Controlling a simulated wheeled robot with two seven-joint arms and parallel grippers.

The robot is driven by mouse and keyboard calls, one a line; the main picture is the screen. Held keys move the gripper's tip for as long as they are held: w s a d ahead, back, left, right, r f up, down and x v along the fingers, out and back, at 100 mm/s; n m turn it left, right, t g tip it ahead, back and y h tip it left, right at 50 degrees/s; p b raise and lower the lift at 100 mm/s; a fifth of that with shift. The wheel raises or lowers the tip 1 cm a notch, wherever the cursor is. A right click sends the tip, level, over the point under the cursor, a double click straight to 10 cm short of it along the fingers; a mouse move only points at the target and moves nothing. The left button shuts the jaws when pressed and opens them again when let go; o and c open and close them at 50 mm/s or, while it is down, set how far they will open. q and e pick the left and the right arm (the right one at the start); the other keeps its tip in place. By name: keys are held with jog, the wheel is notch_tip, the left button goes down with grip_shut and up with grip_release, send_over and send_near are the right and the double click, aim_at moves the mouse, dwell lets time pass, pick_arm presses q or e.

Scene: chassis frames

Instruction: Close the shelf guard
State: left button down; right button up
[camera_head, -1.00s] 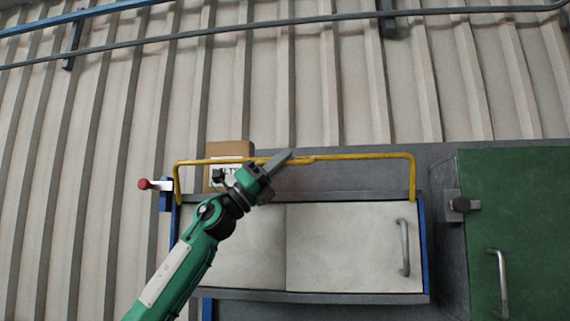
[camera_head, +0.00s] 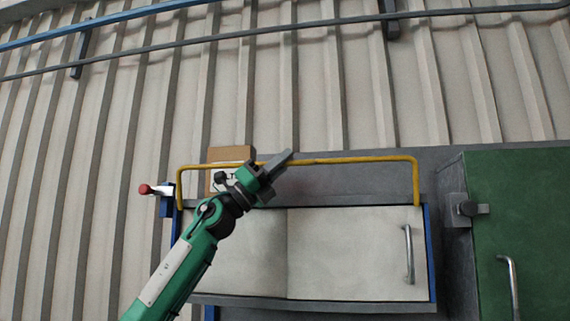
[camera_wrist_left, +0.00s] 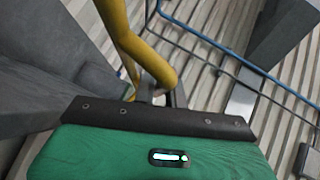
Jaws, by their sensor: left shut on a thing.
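The yellow shelf guard (camera_head: 360,159) is a rail with bent-down ends, standing raised above the front of a shelf cabinet (camera_head: 300,307). My left gripper (camera_head: 284,160) is at the guard's top bar, left of its middle, and is shut on it. In the left wrist view the yellow bar (camera_wrist_left: 121,28) comes down to the gripper fingers (camera_wrist_left: 160,92), with its bend beside them. The fingers hide part of the bar. My right gripper is in neither view.
A cardboard box (camera_head: 230,154) with a label stands behind the guard, partly hidden by my arm. A red-knobbed lever (camera_head: 147,189) sticks out at the left. A green door (camera_head: 525,220) with a latch and handle is at the right. Pipes run along the ribbed wall above.

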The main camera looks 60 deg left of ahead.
pick_arm(q)
jog(key=shift+w+a+n, duration=0.1)
jog(key=shift+n, duration=0.2)
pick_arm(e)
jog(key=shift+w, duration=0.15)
pick_arm(q)
jog(key=shift+w+a+r+n+y+p, duration=0.15)
jog(key=shift+w+a+n+y, duration=0.1)
jog(key=shift+n+y, duration=0.45)
jog(key=shift+w+a+r+n+y+p, duration=0.1)
jog(key=shift+w+a+r+n+y, duration=0.15)
jog(key=shift+n+y, duration=0.45)
jog(key=shift+w+a+r+n+y+p, duration=0.15)
jog(key=shift+w+a+n+y, duration=0.15)
jog(key=shift+n+y, duration=0.35)
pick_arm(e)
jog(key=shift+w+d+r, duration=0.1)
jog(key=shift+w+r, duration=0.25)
pick_arm(q)
jog(key=shift+n+y, duration=0.25)
jog(key=c, duration=1.5)
grip_release()
jog(key=shift+a+f, duration=0.1)
jog(key=shift+a, duration=0.05)
jog(key=shift+o, duration=0.2)
